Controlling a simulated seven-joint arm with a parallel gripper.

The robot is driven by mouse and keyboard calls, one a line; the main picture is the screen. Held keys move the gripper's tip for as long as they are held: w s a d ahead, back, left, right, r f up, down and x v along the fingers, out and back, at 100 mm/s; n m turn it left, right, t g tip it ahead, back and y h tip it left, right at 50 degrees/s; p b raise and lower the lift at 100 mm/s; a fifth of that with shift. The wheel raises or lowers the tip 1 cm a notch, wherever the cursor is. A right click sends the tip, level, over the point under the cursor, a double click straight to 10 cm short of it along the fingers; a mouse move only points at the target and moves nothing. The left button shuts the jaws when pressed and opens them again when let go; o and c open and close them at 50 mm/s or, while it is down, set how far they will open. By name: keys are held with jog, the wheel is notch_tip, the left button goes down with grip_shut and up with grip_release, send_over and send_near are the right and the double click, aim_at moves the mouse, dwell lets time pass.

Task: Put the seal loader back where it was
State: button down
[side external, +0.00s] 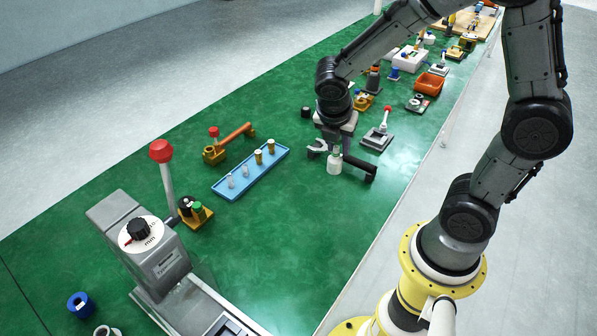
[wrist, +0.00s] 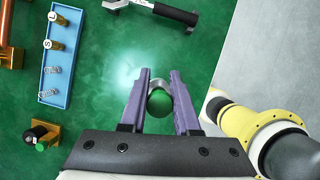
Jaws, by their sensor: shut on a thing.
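My gripper (wrist: 161,76) is shut on a small piece with a green rounded top (wrist: 159,102) and a pale cylindrical body; I take it to be the seal loader. In the side view, my gripper (side external: 336,142) points down and holds the seal loader (side external: 334,163) with its pale body lowest, over the green table. I cannot tell whether its bottom touches the table. An orange-yellow block (side external: 196,213) with a black knob and a green knob stands left of my gripper; it also shows at lower left in the wrist view (wrist: 53,130).
A black-handled metal tool (side external: 362,170) lies close to my gripper. A blue tray (side external: 232,189) holds two brass pieces and two springs. A grey machine with a red-knobbed lever (side external: 160,255) stands in front. Green table between tray and gripper is clear.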

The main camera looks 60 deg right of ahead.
jog(key=w+d+f, duration=0.1)
jog(key=w+f, duration=0.2)
jog(key=w, duration=0.1)
jog(key=w+d+f, duration=0.1)
jog(key=w+f, duration=0.2)
jog(key=w, duration=0.1)
jog(key=w+d+f, duration=0.1)
jog(key=w+f, duration=0.2)
jog(key=w, duration=0.1)
jog(key=shift+w+d+f, duration=0.2)
jog(key=shift+w+f, duration=0.1)
jog(key=shift+w, duration=0.05)
jog(key=shift+f, duration=1.6)
jog(key=c, duration=0.6)
grip_release()
jog(key=shift+f, duration=0.1)
jog(key=shift+c, duration=0.2)
